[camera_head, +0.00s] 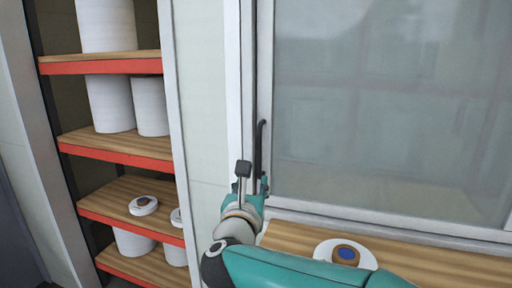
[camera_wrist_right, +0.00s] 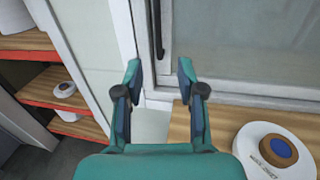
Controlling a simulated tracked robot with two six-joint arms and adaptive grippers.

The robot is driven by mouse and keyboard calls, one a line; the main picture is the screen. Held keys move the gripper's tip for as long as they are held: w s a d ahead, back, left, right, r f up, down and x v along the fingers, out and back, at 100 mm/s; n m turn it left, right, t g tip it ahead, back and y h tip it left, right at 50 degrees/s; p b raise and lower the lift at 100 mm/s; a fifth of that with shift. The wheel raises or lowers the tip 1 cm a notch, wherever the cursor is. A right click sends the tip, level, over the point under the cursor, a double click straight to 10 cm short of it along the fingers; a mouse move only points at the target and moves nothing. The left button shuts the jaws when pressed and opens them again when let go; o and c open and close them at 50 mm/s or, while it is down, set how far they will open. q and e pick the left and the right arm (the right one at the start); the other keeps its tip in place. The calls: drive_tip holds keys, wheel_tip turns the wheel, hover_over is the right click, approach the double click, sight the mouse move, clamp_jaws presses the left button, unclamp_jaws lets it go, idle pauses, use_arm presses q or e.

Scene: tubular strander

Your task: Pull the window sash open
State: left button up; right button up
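The window sash (camera_head: 390,100) is a grey glass pane in a pale frame, and its frame also shows in the wrist view (camera_wrist_right: 240,92). A dark vertical handle (camera_head: 261,140) is on its left edge. My right gripper (camera_head: 253,184) is near the handle's lower end and hides part of it. In the wrist view the right gripper's fingers (camera_wrist_right: 160,75) are spread apart with nothing between them. The handle (camera_wrist_right: 158,30) shows beyond and above the fingertips, apart from them. I see no contact. My left gripper is out of both views.
A wooden ledge (camera_head: 285,238) runs below the window. A white disc with a brown and blue centre (camera_head: 347,252) lies on it, right of my gripper. Shelves with red edges (camera_head: 115,146) hold white cylinders at the left. A pale wall panel stands between shelves and window.

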sight(259, 155)
drive_tip(key=w+p, duration=0.2)
drive_tip(key=w, duration=0.3)
drive_tip(key=w+d+p, duration=0.1)
drive_tip(key=w+p, duration=0.2)
drive_tip(key=w, duration=0.3)
drive_tip(key=w+p, duration=0.3)
drive_tip(key=w, duration=0.2)
drive_tip(key=shift+w+d+r, duration=0.15)
drive_tip(key=shift+d+r, duration=0.05)
drive_tip(key=shift+d, duration=0.15)
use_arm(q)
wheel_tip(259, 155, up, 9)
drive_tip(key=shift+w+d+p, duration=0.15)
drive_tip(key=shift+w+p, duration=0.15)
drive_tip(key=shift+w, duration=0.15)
use_arm(e)
drive_tip(key=shift+w+d+f, duration=0.1)
drive_tip(key=shift+w+f, duration=0.05)
drive_tip(key=shift+w, duration=0.5)
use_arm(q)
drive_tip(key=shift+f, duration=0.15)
use_arm(e)
clamp_jaws()
